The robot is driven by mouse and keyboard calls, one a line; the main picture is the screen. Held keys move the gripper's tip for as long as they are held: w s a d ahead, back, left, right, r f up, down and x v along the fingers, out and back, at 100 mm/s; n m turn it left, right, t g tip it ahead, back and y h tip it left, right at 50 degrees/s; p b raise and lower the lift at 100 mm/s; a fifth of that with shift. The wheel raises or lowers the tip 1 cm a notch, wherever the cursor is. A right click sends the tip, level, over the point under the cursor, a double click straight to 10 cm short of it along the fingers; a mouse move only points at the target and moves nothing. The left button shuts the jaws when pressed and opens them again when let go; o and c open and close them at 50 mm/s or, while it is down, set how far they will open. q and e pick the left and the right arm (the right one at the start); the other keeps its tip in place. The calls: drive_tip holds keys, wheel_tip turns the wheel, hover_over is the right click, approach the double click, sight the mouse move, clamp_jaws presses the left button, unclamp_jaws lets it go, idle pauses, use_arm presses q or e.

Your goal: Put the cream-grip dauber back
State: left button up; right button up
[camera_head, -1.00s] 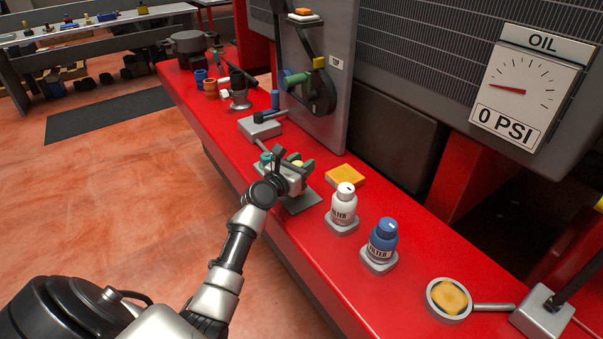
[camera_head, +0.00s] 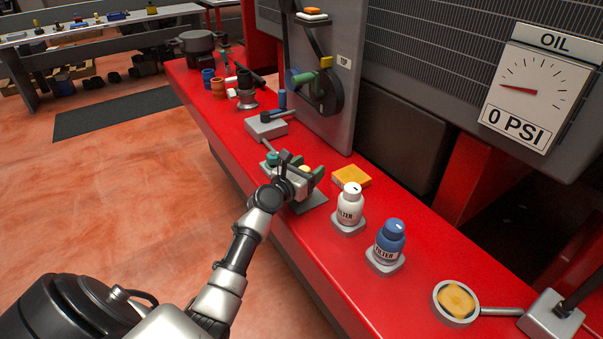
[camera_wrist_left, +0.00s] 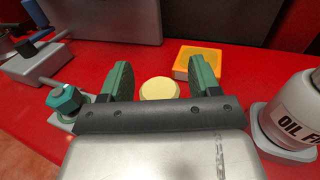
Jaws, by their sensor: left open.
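A cream round top (camera_wrist_left: 159,88), which looks like the grip of the cream-grip dauber, shows between the two fingers of my left gripper (camera_wrist_left: 160,82) in the left wrist view. In the head view only a bit of the cream top (camera_head: 304,168) shows at the gripper. The fingers, with green pads, stand apart on either side of it, with a gap to each. The rest of the dauber is hidden behind the gripper body. My left gripper (camera_head: 308,173) is low over a grey plate (camera_head: 311,202) on the red bench. My right gripper is not in view.
A teal-topped piece (camera_wrist_left: 66,100) stands left of the gripper. A yellow sponge block (camera_head: 351,177), a white filter bottle (camera_head: 350,204) and a blue filter bottle (camera_head: 389,241) stand to the right. A grey block (camera_head: 266,125) lies farther back on the red bench (camera_head: 330,257).

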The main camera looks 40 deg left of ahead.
use_arm(q)
drive_tip(key=s, duration=1.2)
drive_tip(key=shift+a+r, duration=0.15)
drive_tip(key=shift+a, duration=0.2)
